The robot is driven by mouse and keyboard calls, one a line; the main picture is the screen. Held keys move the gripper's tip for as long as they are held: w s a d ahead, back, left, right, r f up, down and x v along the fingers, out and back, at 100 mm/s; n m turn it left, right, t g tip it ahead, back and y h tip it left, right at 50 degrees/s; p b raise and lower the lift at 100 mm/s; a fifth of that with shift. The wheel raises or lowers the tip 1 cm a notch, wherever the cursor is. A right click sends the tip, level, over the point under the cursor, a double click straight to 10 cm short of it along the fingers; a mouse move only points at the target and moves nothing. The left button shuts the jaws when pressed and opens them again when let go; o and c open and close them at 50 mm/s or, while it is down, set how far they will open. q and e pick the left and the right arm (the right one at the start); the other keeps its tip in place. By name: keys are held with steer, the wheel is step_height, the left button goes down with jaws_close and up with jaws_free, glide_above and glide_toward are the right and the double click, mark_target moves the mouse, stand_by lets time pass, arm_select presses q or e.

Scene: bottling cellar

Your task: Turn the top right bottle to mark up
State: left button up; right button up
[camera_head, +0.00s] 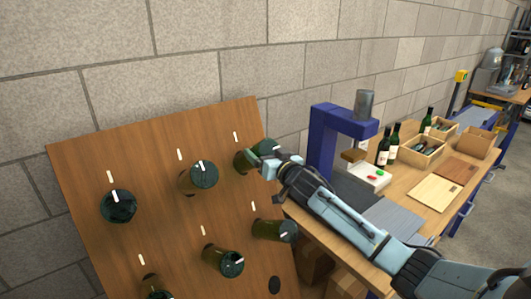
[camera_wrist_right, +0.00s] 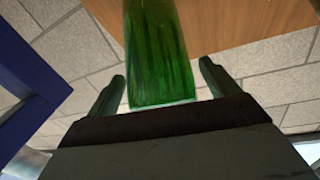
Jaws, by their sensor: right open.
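The top right bottle (camera_head: 243,162) is dark green and sticks out of the sloping wooden board (camera_head: 150,140). A white line on the board sits just above it. My right gripper (camera_head: 264,158) is at this bottle's outer end and partly covers it. In the right wrist view the green bottle (camera_wrist_right: 158,50) lies between the two open fingers of the gripper (camera_wrist_right: 163,80), with a gap on each side. No mark on this bottle's end can be made out. My left gripper is not in view.
Several other bottles stick out of the board, including the top middle one (camera_head: 204,175) and the top left one (camera_head: 119,207). A blue press (camera_head: 322,140) stands on the workbench right of the board, near my right arm. Wine bottles (camera_head: 383,152) stand farther back.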

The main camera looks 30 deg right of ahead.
steer(key=shift+w, duration=0.15)
steer(key=c, duration=1)
